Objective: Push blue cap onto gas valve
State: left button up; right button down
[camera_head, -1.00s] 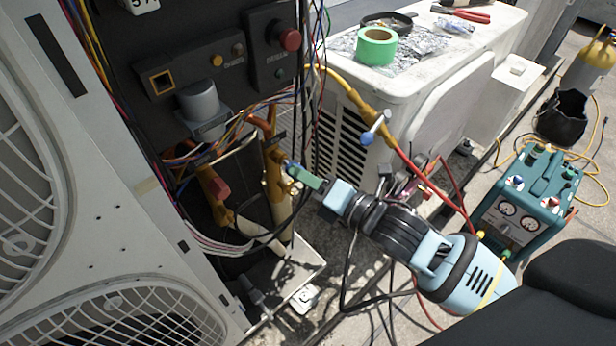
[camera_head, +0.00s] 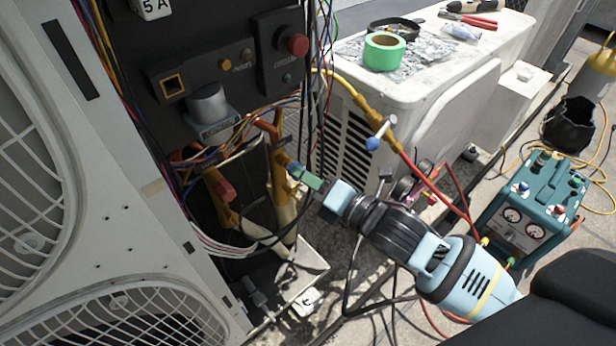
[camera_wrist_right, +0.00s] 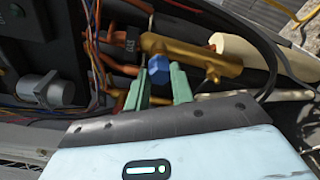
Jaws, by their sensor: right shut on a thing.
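The blue cap (camera_wrist_right: 158,68) is between the green fingertips of my right gripper (camera_wrist_right: 159,82) in the right wrist view. In the head view the gripper (camera_head: 304,177) comes in from the right, shut on the cap (camera_head: 293,168), whose body is mostly hidden by the fingers. The brass gas valve (camera_wrist_right: 195,60) lies right behind the cap in the wrist view; it also shows in the head view (camera_head: 281,182). The cap is at the valve's side and appears to meet it; how far it is seated cannot be told. My left gripper is not in view.
A second brass valve with a red part (camera_head: 225,191) stands to the left. Loose wires and black cables (camera_head: 308,110) hang close to the gripper. A yellow and red hose (camera_head: 395,140) runs to the right. The white fan casing (camera_head: 110,215) fills the left.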

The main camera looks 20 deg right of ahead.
jog(key=shift+w+a, duration=0.1)
jog(key=shift+w, duration=0.2)
jog(key=shift+w+a, duration=0.1)
jog(key=shift+w, duration=0.25)
dwell(0.7)
jog(key=c, duration=1.1)
grip_release()
jog(key=shift+p+v, duration=0.8)
jog(key=shift+v, duration=3.1)
